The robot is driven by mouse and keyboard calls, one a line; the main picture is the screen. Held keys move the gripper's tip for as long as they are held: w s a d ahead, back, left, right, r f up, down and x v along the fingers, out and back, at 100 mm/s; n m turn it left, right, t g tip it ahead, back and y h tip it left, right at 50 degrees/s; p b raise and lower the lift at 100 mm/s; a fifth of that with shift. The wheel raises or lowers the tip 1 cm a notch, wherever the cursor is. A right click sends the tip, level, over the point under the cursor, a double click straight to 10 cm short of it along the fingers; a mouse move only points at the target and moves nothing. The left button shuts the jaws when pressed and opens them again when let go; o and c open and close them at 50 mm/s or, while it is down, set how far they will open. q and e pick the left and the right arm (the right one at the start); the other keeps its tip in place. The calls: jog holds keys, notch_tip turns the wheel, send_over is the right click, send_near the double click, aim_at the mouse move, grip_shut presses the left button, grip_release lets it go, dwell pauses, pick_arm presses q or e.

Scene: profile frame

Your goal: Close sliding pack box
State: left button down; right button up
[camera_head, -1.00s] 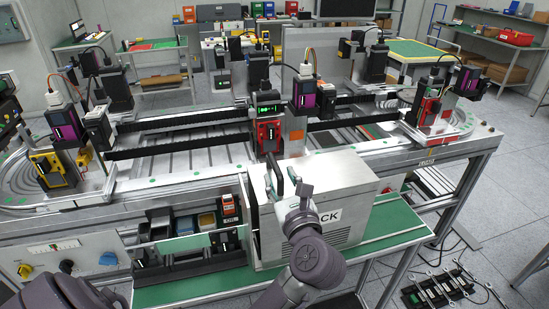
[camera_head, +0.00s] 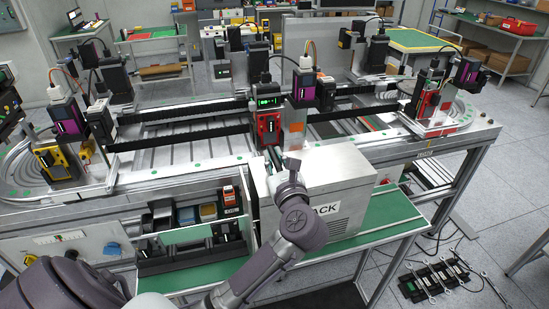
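The pack box is a grey metal box (camera_head: 342,176) with a vented front and a partly covered label reading "ACK". It stands on the green lower shelf in front of the machine bench. My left arm reaches up across its front. My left gripper (camera_head: 274,160) is at the top left part of the box, near its back edge. Its dark fingertips are small and partly hidden by my wrist, so I cannot tell whether they are open or touching the box. A low dark rack (camera_head: 190,258) lies left of the box. My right gripper is not in view.
The machine bench (camera_head: 210,180) with rails and several upright devices stands directly behind the box. Small orange-and-black devices (camera_head: 229,200) sit left of the box. The green shelf (camera_head: 398,212) is bare at the right. Tools (camera_head: 440,280) lie on the floor at right.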

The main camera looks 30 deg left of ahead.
pick_arm(q)
jog(key=shift+s, duration=0.1)
jog(key=shift+s+a+f, duration=0.15)
jog(key=shift+s+a, duration=0.35)
jog(key=c, duration=1.1)
grip_release()
jog(key=shift+c, duration=0.2)
jog(key=v, duration=1.2)
